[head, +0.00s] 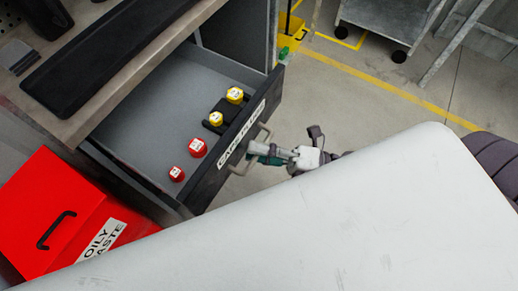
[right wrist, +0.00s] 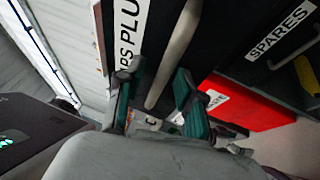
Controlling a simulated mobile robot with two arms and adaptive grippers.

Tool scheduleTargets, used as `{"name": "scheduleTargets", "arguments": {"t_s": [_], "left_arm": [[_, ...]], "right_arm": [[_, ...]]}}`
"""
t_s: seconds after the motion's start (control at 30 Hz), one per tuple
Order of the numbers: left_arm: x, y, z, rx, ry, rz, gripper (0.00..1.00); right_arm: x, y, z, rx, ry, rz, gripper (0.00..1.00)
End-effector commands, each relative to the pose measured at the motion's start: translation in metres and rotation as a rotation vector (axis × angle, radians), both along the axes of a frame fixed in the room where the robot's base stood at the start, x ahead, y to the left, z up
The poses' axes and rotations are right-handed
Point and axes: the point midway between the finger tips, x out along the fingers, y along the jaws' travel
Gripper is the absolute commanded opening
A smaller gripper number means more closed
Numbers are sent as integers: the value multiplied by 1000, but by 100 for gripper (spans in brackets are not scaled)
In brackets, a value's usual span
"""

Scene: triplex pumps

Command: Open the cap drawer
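The cap drawer (head: 210,170), with a black front and a white label reading "CAPS PLUGS", is pulled out from under the bench in the head view. Its grey inside shows two red caps and two yellow caps, the yellow ones on a black holder. A pale bar handle (head: 262,134) is on its front; the handle also shows in the right wrist view (right wrist: 174,52). My right gripper (head: 257,150) is at the handle. In the right wrist view, its green-sided fingers (right wrist: 156,88) stand apart on either side of the bar, with gaps visible. My left gripper is out of view.
A red oily waste bin (head: 70,210) stands left of the drawer. The bench top (head: 120,60) is above it. A grey wheeled cart (head: 385,20) and a yellow bucket (head: 290,30) are at the back. A "SPARES" drawer (right wrist: 255,65) shows in the wrist view.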

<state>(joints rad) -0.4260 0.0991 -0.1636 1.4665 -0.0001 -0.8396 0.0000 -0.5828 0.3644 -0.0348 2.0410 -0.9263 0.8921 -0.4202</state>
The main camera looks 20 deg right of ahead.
Motion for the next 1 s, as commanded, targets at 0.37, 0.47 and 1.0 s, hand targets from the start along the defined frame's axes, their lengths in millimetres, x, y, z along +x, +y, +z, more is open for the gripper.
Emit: {"name": "scheduleTargets", "arguments": {"t_s": [0.37, 0.47, 1.0], "left_arm": [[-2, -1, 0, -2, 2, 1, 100], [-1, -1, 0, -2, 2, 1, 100], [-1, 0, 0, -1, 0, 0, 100]], "right_arm": [[-18, -30, -8, -2, 6, -1, 37], [-30, -49, -12, -2, 6, -1, 37], [-61, -102, -22, 0, 0, 0, 37]]}}
